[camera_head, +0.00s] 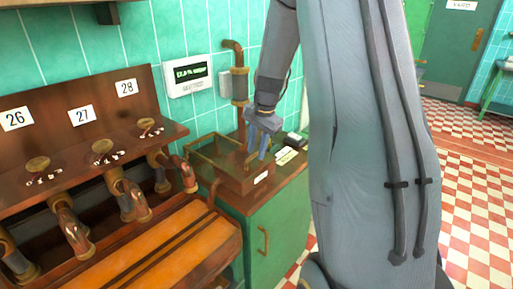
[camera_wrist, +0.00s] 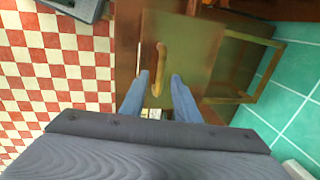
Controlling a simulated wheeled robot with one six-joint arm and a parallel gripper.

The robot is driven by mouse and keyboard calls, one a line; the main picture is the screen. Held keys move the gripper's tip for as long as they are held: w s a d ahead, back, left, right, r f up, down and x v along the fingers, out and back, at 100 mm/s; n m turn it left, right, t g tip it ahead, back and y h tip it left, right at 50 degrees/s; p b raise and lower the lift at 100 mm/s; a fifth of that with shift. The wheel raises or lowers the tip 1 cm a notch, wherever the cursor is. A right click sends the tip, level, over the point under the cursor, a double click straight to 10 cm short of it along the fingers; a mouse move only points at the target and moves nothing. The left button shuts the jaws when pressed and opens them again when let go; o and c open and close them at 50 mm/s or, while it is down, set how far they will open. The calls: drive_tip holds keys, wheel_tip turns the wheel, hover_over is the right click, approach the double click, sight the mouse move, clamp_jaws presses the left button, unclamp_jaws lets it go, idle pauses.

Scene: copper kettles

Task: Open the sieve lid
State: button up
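The sieve lid is a flat brown-green panel (camera_wrist: 192,50) with a curved brass-coloured handle (camera_wrist: 160,58) in the wrist view. My gripper (camera_wrist: 159,82) has its two blue fingers spread, one to each side of the handle's lower end, with visible gaps. In the head view my gripper (camera_head: 259,150) points down over a copper-brown box (camera_head: 232,180) on a green cabinet. An open brass-coloured frame (camera_wrist: 268,68) lies beside the lid. The fingers and arm partly hide the lid in the head view, and finger contact with it cannot be told.
The green cabinet (camera_head: 285,215) has a brown top. A small dark box and a label lie on it, right of my gripper. A copper pipe (camera_head: 239,75) rises at the tiled wall behind. A wooden bench with taps (camera_head: 105,160) stands left. Checkered floor (camera_head: 470,205) is open at right.

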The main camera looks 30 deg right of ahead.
drive_tip(key=shift+f, duration=0.25)
drive_tip(key=shift+c, duration=0.2)
clamp_jaws()
drive_tip(key=w+a+b, duration=0.1)
drive_tip(key=w+a, duration=0.4)
drive_tip(key=w, duration=0.9)
drive_tip(key=shift+w+a+b, duration=0.2)
drive_tip(key=shift+w+b, duration=0.1)
drive_tip(key=shift+b, duration=0.1)
drive_tip(key=shift+o, duration=0.2)
unclamp_jaws()
drive_tip(key=shift+d, duration=0.1)
